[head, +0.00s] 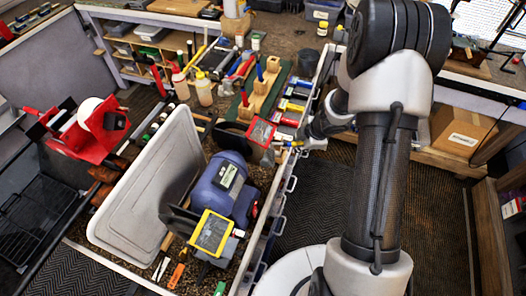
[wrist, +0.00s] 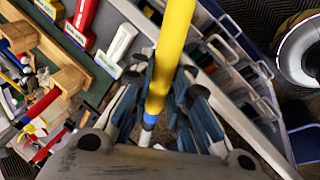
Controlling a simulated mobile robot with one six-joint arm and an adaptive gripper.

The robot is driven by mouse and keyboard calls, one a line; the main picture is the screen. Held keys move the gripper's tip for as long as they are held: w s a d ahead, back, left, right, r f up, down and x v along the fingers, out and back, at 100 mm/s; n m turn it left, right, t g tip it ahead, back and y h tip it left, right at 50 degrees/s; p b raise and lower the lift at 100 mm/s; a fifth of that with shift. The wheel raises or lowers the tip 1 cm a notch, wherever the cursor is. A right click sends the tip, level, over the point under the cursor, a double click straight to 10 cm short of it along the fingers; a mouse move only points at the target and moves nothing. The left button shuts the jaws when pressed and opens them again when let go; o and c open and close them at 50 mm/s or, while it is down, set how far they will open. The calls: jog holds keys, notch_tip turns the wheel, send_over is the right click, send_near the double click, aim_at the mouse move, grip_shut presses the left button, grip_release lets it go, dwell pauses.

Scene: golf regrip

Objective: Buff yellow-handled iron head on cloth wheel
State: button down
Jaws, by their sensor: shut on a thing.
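My gripper (head: 300,143) is at the right edge of the workbench, just right of the grinder's red-framed shield. In the wrist view my gripper (wrist: 163,90) is shut around a yellow handle (wrist: 174,40), which has a blue band near its lower visible end. A small yellow piece of it (head: 295,144) shows at my gripper in the head view. I cannot make out the iron head. A blue bench grinder (head: 217,186) stands on the bench, left of and nearer than my gripper. Its wheels are mostly hidden by shields, so I cannot tell which is cloth.
The grinder carries a yellow-framed shield (head: 212,234) and a red-framed shield (head: 261,132). A large pale panel (head: 143,188) stands left of it. A red machine (head: 88,128) is farther left. Bottles (head: 204,90), wooden blocks (head: 262,90) and several tools crowd the bench behind. Drawers line its right side.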

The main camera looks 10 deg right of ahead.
jog(key=shift+w+a, duration=0.2)
jog(key=shift+a, duration=0.1)
dwell(0.7)
jog(key=shift+w+d+p, duration=0.2)
jog(key=shift+w+p, duration=0.2)
jog(key=shift+p, duration=0.55)
dwell(0.3)
jog(key=shift+s+a, duration=0.25)
jog(key=shift+s, duration=0.1)
dwell(0.5)
jog(key=shift+w+d+p, duration=0.25)
jog(key=shift+w+p, duration=0.1)
jog(key=shift+p, duration=0.3)
dwell(0.6)
jog(key=shift+s+a, duration=0.15)
jog(key=shift+s, duration=0.05)
jog(key=shift+s+d, duration=0.5)
jog(key=shift+d, duration=0.25)
jog(key=shift+s+d, duration=0.5)
jog(key=shift+d, duration=0.2)
jog(key=s+d, duration=0.3)
jog(key=d, duration=0.2)
jog(key=shift+s+p, duration=0.2)
jog(key=shift+p, duration=0.25)
